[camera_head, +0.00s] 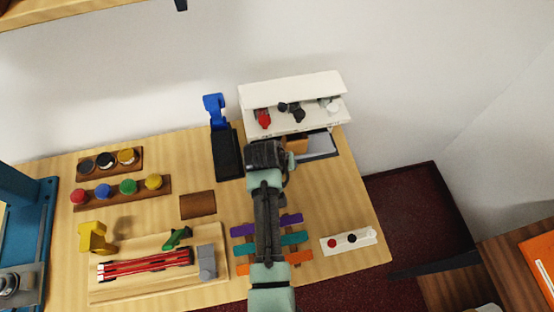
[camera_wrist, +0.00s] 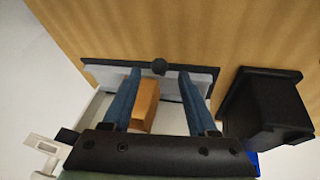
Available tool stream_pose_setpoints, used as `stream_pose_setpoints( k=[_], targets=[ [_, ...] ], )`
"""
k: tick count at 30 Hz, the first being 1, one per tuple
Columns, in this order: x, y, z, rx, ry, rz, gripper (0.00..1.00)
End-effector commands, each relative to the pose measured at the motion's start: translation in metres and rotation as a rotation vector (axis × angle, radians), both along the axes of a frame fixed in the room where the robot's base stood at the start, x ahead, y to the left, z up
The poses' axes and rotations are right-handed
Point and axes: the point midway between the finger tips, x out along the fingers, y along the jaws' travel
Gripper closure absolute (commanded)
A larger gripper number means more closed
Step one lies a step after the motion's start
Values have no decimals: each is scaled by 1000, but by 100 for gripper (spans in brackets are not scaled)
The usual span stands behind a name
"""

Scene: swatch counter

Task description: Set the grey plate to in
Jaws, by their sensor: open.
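In the head view the drawer's light grey inside (camera_head: 318,146) shows to the right of my gripper (camera_head: 268,156), which hides the rest. An orange-brown block (camera_wrist: 145,106) lies in the drawer. In the wrist view my gripper (camera_wrist: 158,76) is open over the drawer.
A black stand with a blue lever (camera_head: 214,108) is close left of the cabinet. Red, black and white controls (camera_head: 298,112) sit on the cabinet's front. Coloured knobs (camera_head: 128,187) and a wooden board (camera_head: 160,240) are at left.

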Motion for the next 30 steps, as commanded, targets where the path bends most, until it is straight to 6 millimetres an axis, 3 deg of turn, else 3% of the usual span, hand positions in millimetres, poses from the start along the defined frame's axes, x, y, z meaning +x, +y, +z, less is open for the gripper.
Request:
stream_pose_setpoints(
  k=[15,21,30],
  targets=[
    [-34,12,79,1,-5,2,41],
    [-41,14,94,0,-3,1,41],
    [-42,14,96,0,-1,1,41]
  ],
)
